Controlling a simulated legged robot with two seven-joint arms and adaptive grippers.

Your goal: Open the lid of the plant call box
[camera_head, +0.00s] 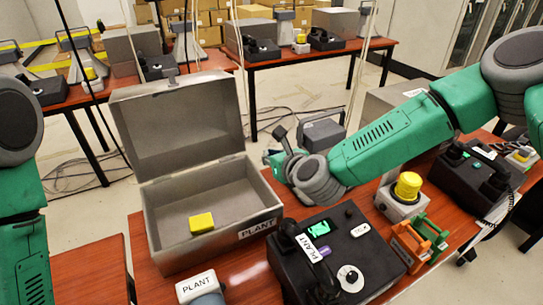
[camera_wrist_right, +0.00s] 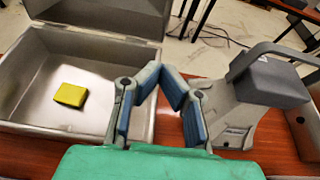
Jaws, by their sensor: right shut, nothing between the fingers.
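The plant call box (camera_head: 215,238) is a grey metal box with a PLANT label on its front, standing on the red-brown table. Its lid (camera_head: 180,125) stands raised at the back, tilted backward, and the inside is exposed. A yellow block (camera_head: 201,223) lies on the box floor; it also shows in the right wrist view (camera_wrist_right: 71,95). My right gripper (camera_head: 284,150) is shut and empty, above and beside the box's right side, apart from the lid. In the right wrist view its fingers (camera_wrist_right: 163,78) show in front of the box's right wall. My left gripper is out of view.
A black PLANT phone (camera_head: 335,262) stands right of the box. Beyond it are a yellow-topped button (camera_head: 408,187), orange and green holders (camera_head: 412,242) and another black phone (camera_head: 478,180). A grey device with a handle (camera_wrist_right: 265,85) stands close to my right gripper.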

